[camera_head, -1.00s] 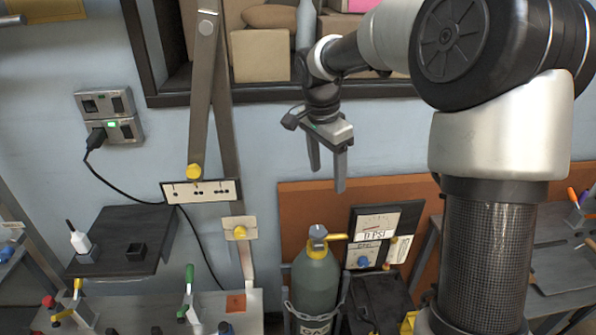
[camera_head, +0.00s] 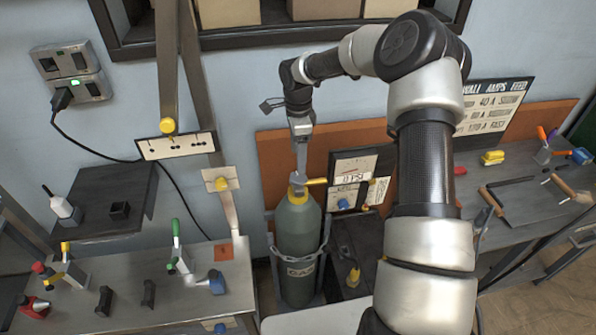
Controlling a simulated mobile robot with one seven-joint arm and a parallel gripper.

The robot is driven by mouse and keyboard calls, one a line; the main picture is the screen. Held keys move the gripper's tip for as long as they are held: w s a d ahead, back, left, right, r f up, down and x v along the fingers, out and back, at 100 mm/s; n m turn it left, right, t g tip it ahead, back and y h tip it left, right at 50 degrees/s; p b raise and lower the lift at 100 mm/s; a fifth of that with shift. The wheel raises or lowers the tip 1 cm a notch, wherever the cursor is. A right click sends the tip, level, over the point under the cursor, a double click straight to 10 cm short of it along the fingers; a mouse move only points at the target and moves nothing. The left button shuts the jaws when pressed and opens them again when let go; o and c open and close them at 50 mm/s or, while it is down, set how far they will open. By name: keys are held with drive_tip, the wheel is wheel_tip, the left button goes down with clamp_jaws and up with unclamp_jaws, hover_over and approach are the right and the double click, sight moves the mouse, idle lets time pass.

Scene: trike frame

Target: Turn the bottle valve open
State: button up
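The grey-green gas bottle (camera_head: 297,238) stands upright in a dark holder with a chain around it, low in the middle of the head view. On its top is the bottle valve (camera_head: 298,192), with a yellow collar, a grey top and a yellow arm (camera_head: 317,181) pointing right. My gripper (camera_head: 299,172) points down directly over the valve, its fingertips at or very near the grey top. I see the fingers nearly edge-on, so I cannot tell their gap or whether they touch the valve. The gauge panel (camera_head: 352,178) right of the bottle reads "0 PSI".
A workbench (camera_head: 200,298) with clamps and colored handles stands at left. A black shelf (camera_head: 100,205) is fixed on the wall above it. A brown board (camera_head: 275,155) stands behind the bottle. Another bench (camera_head: 520,225) with tools is at right.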

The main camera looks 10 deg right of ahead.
sight(298, 176)
wheel_tip(298, 176, down, 8)
drive_tip(key=shift+r+p, duration=0.15)
drive_tip(key=shift+p, duration=0.2)
drive_tip(key=c, duration=1)
drive_tip(key=shift+c, duration=0.2)
